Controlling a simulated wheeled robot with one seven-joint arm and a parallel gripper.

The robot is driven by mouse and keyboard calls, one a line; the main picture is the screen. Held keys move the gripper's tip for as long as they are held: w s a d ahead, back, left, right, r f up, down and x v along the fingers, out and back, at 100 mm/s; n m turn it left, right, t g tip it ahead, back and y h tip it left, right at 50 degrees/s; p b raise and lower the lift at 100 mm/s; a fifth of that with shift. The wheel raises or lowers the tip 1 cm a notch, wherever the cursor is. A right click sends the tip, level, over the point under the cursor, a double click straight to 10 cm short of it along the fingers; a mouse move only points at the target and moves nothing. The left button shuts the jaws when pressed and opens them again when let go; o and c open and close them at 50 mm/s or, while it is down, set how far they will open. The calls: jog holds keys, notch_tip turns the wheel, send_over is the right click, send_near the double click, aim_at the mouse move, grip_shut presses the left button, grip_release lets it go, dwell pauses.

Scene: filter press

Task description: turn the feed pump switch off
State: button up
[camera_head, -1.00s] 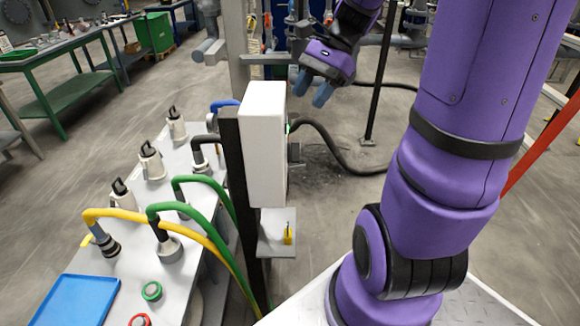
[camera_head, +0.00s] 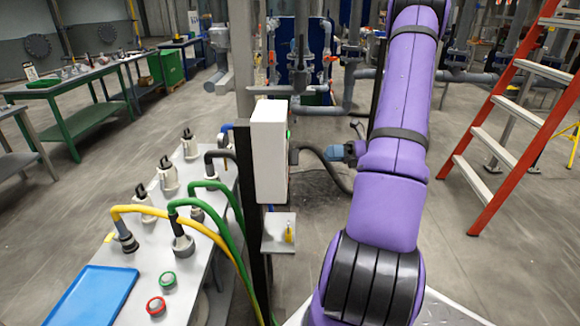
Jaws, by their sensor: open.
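A white control box (camera_head: 269,152) stands on a dark post in the middle of the view. I see it from its edge, so its front, facing right, is almost hidden. A small green spot (camera_head: 289,135) and a dark protruding part (camera_head: 294,156) show on that side. I cannot tell whether the dark part is the feed pump switch, or its position. My gripper (camera_head: 334,152), with blue fingertips, is right of the box, at about the height of the dark part, and points left. It is open and looks apart from the box; my arm partly hides it.
A grey bench (camera_head: 205,245) at left carries hose couplings, a blue tray (camera_head: 92,296), a green button (camera_head: 168,280) and a red button (camera_head: 156,306). A small shelf (camera_head: 276,245) with a yellow item is below the box. A black hose droops behind my gripper. An orange ladder (camera_head: 515,105) stands right.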

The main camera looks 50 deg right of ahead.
aim_at(294, 158)
jog(key=w+a+f+m+t, duration=0.1)
jog(key=w+a, duration=0.5)
jog(key=w, duration=0.1)
jog(key=shift+a+f, duration=0.25)
jog(key=shift+a, duration=0.05)
jog(key=shift+w, duration=0.1)
grip_shut()
